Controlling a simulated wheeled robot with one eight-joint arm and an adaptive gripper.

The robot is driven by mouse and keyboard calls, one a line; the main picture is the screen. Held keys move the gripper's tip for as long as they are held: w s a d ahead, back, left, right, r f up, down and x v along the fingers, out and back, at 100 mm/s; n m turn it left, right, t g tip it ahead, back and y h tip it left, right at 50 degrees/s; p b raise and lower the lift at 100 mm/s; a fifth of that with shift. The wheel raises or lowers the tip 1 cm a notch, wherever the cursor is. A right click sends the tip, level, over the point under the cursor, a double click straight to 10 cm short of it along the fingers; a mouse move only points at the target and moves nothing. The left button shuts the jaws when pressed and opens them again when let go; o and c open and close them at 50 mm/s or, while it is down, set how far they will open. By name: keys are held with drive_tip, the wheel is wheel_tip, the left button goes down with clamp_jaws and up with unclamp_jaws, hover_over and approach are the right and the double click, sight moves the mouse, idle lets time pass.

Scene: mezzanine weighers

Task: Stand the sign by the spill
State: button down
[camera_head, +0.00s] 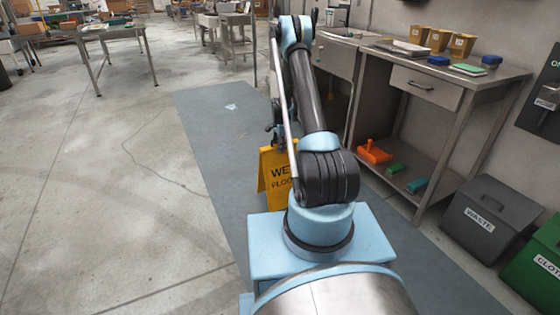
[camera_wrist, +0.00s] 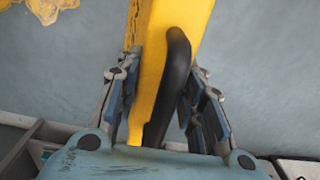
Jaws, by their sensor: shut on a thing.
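The yellow wet floor sign (camera_head: 273,172) shows in the head view, left of and partly behind my arm, upright and slightly tilted. Its lower edge is partly hidden, and I cannot tell whether it touches the floor. In the wrist view the yellow sign (camera_wrist: 158,45) runs up between the fingers, with a black handle-like part (camera_wrist: 172,85) along it. My gripper (camera_wrist: 163,105) is shut on the sign. An irregular, glossy yellow patch (camera_wrist: 50,8) lies on the grey floor at the wrist view's top left, apart from the sign; it looks like the spill.
A steel bench (camera_head: 425,90) with tubs stands along the right wall. A grey waste bin (camera_head: 490,218) and a green bin (camera_head: 537,270) stand at the right. A small pale patch (camera_head: 231,106) lies on the grey walkway (camera_head: 215,130).

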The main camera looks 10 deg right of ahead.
drive_tip(key=shift+f, duration=2.4)
drive_tip(key=c, duration=1.1)
unclamp_jaws()
drive_tip(key=shift+o, duration=0.2)
